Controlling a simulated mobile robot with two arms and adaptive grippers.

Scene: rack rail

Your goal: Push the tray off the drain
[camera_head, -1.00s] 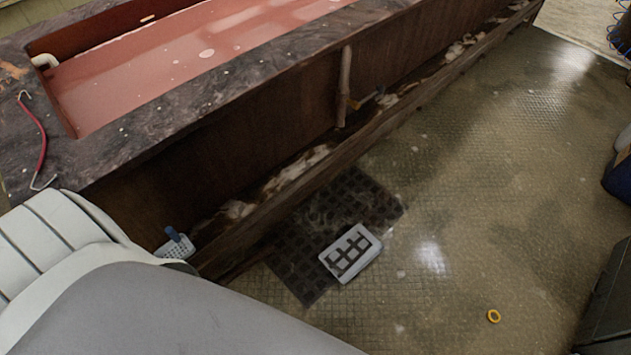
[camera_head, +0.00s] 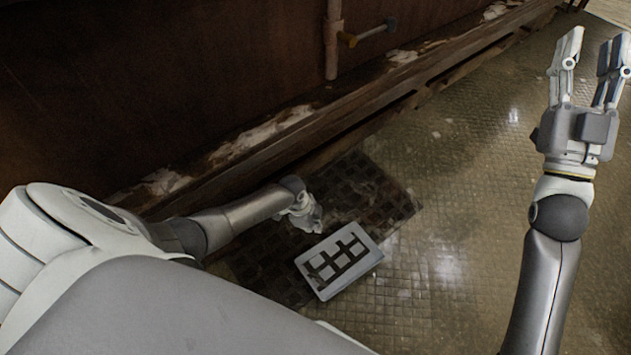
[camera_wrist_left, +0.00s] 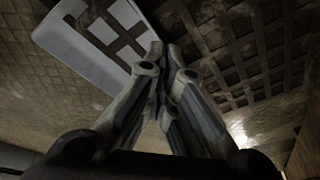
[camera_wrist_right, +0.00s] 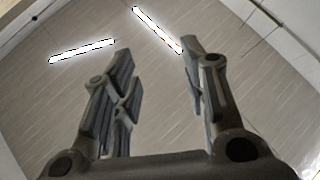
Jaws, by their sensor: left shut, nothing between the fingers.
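The white tray (camera_head: 340,262), a rectangle with several openings, lies partly over the dark drain grate (camera_head: 370,193) in the floor. My left gripper (camera_head: 311,222) is low over the grate, just beyond the tray's far side; whether it touches the tray I cannot tell. In the left wrist view its fingers (camera_wrist_left: 160,62) are shut and empty, with the tray (camera_wrist_left: 75,45) at upper left and grate bars (camera_wrist_left: 245,40) at right. My right gripper (camera_head: 592,65) is raised at the right, open and empty. The right wrist view shows its spread fingers (camera_wrist_right: 152,70) against the ceiling.
A wooden rail (camera_head: 330,115) with pale debris runs along the base of the brown wall (camera_head: 170,80). The tiled floor (camera_head: 440,230) right of the tray is clear.

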